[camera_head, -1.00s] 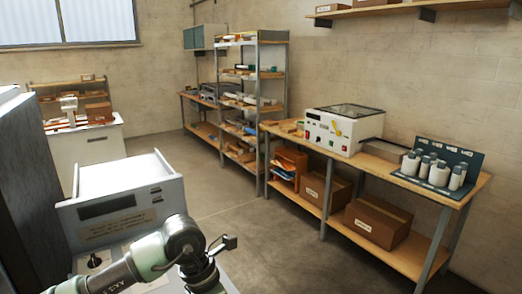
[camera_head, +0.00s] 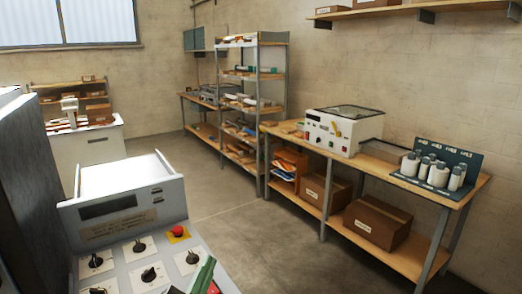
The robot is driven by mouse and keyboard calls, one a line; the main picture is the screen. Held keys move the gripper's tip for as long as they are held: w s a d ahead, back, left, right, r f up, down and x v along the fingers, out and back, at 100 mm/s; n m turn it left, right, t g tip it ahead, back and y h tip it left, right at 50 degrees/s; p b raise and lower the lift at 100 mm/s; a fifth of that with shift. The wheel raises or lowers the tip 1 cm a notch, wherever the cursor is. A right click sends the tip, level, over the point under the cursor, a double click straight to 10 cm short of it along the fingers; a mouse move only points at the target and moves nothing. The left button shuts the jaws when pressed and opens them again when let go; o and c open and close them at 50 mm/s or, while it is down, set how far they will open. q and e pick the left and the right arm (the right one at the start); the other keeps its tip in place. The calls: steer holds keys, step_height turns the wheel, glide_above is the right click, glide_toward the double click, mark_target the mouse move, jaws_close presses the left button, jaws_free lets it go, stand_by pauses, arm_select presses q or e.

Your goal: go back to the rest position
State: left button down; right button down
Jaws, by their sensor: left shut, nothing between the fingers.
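The tip of my left gripper (camera_head: 203,276) shows at the bottom edge in the head view, as a small green and pale wedge with a dark red patch. It is cut off by the frame; it is shut and holds nothing. It is in front of the lower right part of a grey control panel (camera_head: 131,251) with several black knobs and a red button (camera_head: 177,233). Whether it touches the panel cannot be told. My right gripper is not in view.
A pale machine housing (camera_head: 120,210) stands behind the panel, and a dark upright panel fills the left edge. At right is a wooden bench (camera_head: 375,163) with a white laminator-like device (camera_head: 338,131) and several white bottles. Open concrete floor (camera_head: 235,222) lies between.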

arm_select(q)
steer(key=s+a+f+n+g+y, duration=0.2)
steer(key=s+a+f+n+g, duration=0.15)
steer(key=f, duration=0.45)
steer(key=s+a+f+n+g+y, duration=0.25)
steer(key=s+a+f+g, duration=0.2)
steer(key=f, duration=0.35)
steer(key=s+a+f+n+g, duration=0.1)
steer(key=s+f+g, duration=0.35)
steer(key=s, duration=0.45)
steer(key=s+f+n+g, duration=0.1)
steer(key=s+f+g, duration=0.2)
steer(key=s+f, duration=0.45)
steer(key=s+f+g+b, duration=0.1)
steer(key=s+f+b, duration=0.1)
steer(key=f, duration=1.4)
steer(key=s+f+g+b, duration=0.1)
steer(key=s+f+b, duration=0.15)
steer(key=f, duration=1.25)
steer(key=s+a+f+b, duration=0.2)
steer(key=s+a+f, duration=0.1)
steer(key=s+f, duration=1.3)
steer(key=shift+f+g+h, duration=0.35)
steer(key=shift+f, duration=0.1)
steer(key=shift+s+a, duration=0.15)
